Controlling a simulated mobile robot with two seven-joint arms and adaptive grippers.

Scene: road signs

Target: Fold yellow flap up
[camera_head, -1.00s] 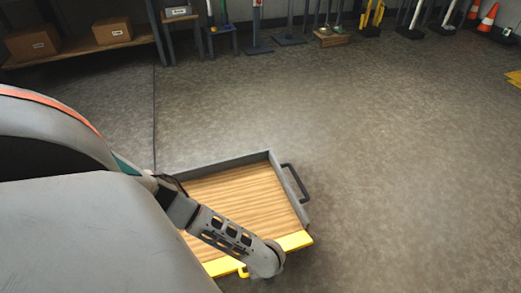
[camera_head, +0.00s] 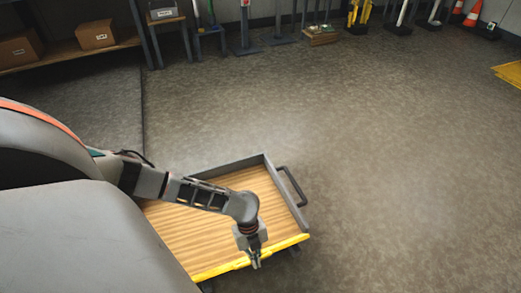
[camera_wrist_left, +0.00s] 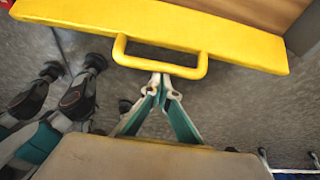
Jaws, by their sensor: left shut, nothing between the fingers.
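The yellow flap (camera_head: 215,271) is a narrow strip along the front edge of the cart (camera_head: 283,182), which has a wooden deck and grey rims. In the left wrist view the flap (camera_wrist_left: 215,38) spans the top, with a yellow loop handle (camera_wrist_left: 160,63) on its near edge. My left gripper (camera_head: 256,262) points down at the flap's outer side. In the wrist view its fingertips (camera_wrist_left: 161,82) are shut and empty, at the handle's outer bar. I cannot tell whether they touch it. The arm hides part of the deck. My right gripper is not in view.
A black handle (camera_head: 292,184) sticks out from the cart's right side. A shelf with cardboard boxes (camera_head: 95,35) and several stands line the back wall. A yellow object (camera_head: 509,74) lies at the far right. The floor between is clear.

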